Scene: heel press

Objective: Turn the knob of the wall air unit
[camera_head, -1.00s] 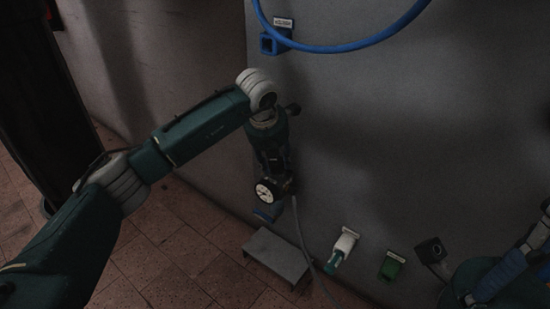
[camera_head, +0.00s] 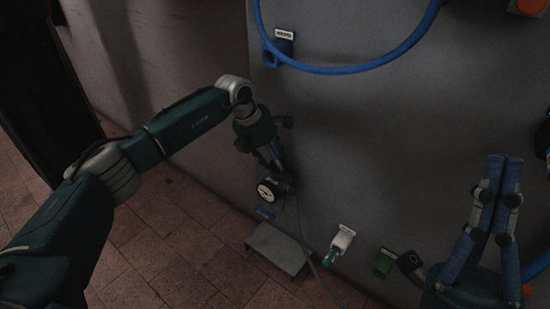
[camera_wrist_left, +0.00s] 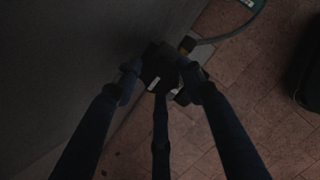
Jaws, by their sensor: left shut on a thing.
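The wall air unit (camera_head: 268,190) is low on the grey wall and shows a round white gauge. My left gripper (camera_head: 276,167) reaches down to it from above. In the left wrist view the fingers of my left gripper (camera_wrist_left: 160,73) are shut around a dark knob (camera_wrist_left: 158,65) with a small pale mark. The fingers and the dim light hide part of the knob. My right gripper (camera_head: 504,160) is at the lower right, away from the unit, with its blue fingers pointing up and tips close together.
A blue hose (camera_head: 350,69) loops across the upper wall beside a blue holder (camera_head: 278,48). A grey step (camera_head: 278,250) is below the unit. A white and teal bottle-like item (camera_head: 340,241) and a green holder (camera_head: 384,263) are low on the wall. The tiled floor is open at left.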

